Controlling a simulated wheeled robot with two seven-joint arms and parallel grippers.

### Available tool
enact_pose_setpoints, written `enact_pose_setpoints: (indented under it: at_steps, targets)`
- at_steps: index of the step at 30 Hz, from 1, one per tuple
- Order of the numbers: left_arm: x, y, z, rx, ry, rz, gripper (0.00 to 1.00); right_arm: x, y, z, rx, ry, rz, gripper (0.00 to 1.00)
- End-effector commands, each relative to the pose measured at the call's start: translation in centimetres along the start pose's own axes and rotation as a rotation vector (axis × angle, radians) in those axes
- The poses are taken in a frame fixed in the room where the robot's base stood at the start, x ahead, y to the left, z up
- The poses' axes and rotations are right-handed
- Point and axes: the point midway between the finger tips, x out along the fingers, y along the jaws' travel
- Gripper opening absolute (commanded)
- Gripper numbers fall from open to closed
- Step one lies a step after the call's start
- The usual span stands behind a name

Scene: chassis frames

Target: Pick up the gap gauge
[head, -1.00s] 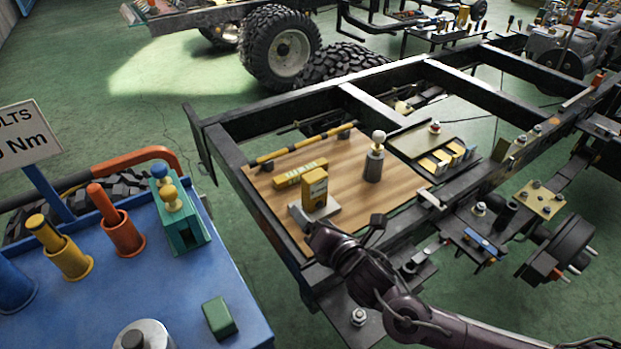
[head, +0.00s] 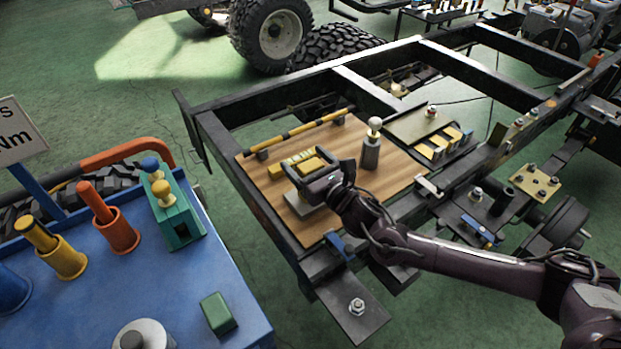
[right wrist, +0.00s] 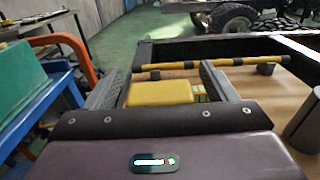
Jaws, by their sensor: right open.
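A gap shows between the left finger and the block; contact on the right is unclear. The gripper hides the block's lower part. My left gripper is not in view.
A striped yellow-black bar (head: 300,135) runs along the board's far edge. A grey post with a pale knob (head: 371,150) stands to the right. The blue bench (head: 110,300) is at left.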

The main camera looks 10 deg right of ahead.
Motion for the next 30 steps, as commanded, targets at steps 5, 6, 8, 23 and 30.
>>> enact_pose_setpoints:
  at_steps: [5,6,8,23,30]
  targets:
    - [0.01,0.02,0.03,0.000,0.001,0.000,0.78,0.42,-0.01,-0.02,0.001,0.000,-0.001,0.78]
    - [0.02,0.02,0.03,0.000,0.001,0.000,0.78,0.41,-0.01,-0.03,0.001,0.000,-0.001,0.78]
    - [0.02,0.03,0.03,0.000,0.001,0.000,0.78,0.40,-0.02,-0.02,0.001,0.000,-0.001,0.78]
    - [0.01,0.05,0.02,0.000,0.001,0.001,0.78,0.39,-0.03,0.07,0.002,-0.001,-0.001,0.26]
    - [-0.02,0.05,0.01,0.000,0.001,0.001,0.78,0.40,-0.05,0.57,0.002,-0.003,-0.001,0.26]
